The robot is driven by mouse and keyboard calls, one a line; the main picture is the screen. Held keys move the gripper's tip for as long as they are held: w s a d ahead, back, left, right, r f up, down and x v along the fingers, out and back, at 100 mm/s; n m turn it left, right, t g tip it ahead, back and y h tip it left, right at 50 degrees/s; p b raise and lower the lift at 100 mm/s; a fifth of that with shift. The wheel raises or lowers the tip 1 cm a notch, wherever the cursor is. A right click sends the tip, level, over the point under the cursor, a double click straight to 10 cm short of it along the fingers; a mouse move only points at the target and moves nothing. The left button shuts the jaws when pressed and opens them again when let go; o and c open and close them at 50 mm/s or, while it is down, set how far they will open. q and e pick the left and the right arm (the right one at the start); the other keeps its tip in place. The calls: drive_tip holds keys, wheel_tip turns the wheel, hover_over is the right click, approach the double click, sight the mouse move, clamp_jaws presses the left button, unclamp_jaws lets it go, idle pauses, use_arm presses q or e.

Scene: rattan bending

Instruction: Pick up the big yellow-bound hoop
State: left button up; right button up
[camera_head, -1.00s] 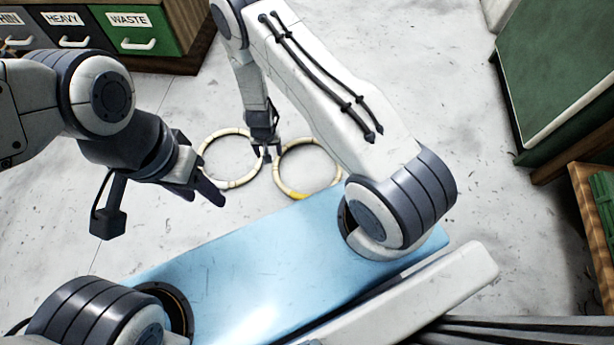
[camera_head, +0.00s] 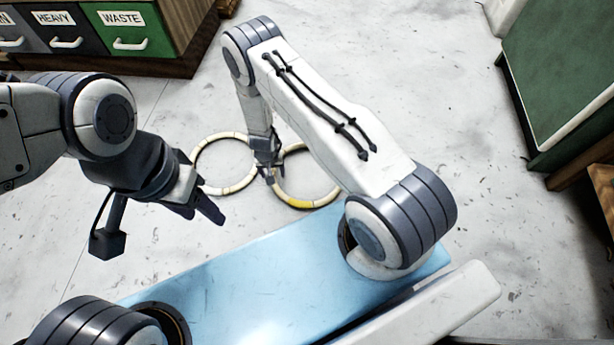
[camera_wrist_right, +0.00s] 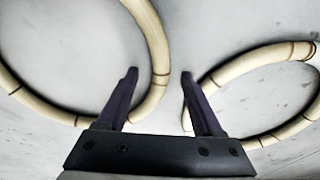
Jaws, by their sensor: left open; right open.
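The yellow-bound hoop (camera_head: 298,203) lies on the floor in the head view, its yellow band on the near side. A second pale hoop (camera_head: 228,191) lies just left of it. My right gripper (camera_head: 272,176) is open and empty, over the gap where the two hoops come close. In the right wrist view, its open fingers (camera_wrist_right: 158,74) straddle the near edge of the left-hand hoop (camera_wrist_right: 160,65). Another hoop (camera_wrist_right: 225,75) is at the right. No yellow shows there, so I cannot tell which hoop is which. My left gripper (camera_head: 207,213) is open and empty, well left of the yellow-bound hoop.
Labelled drawers (camera_head: 130,32) stand at the back left. A green cabinet (camera_head: 560,80) stands at the right, with a wooden piece of furniture (camera_head: 590,190) in front of it. The pale floor (camera_head: 430,110) between them is clear.

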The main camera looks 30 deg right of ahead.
drive_tip(key=shift+f, duration=0.15)
clamp_jaws()
